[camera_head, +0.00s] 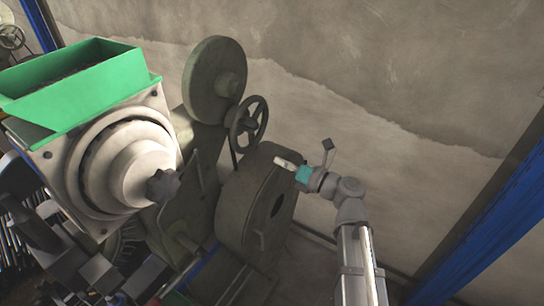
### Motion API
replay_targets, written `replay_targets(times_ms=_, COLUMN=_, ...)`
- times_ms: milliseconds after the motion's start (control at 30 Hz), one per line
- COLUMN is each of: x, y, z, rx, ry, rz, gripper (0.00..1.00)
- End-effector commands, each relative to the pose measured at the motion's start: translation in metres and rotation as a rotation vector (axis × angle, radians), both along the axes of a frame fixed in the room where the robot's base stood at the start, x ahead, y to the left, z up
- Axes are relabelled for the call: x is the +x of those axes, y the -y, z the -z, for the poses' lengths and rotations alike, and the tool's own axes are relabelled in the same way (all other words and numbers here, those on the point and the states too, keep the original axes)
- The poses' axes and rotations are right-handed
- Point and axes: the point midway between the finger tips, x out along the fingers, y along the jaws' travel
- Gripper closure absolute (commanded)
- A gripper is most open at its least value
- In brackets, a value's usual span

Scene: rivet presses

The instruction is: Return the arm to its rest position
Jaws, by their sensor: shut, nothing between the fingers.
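Below the hopper is a pale round housing (125,165) with a dark star-shaped knob (163,187). A jointed grey part (350,190) with a teal band and a pale tip rises at the lower right, its tip in front of or beside a dark drum.
Behind the press stand a dark disc (214,80), a handwheel (249,122) and a drum-shaped machine body (257,205). A worn wall (400,90) closes the back. A blue post (500,245) slants at the right. The space before the wall, upper right, looks clear.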

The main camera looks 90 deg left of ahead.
Motion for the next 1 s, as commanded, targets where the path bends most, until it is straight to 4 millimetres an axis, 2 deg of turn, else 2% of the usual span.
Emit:
replay_targets(times_ms=200, x=0.0074, y=0.0054, z=0.0003, rx=0.0, ry=0.0, rz=0.0, gripper=1.0)
replay_targets(times_ms=1000, x=0.0083, y=0.0052, z=0.0006, rx=0.001, ry=0.002, rz=0.002, gripper=1.0)
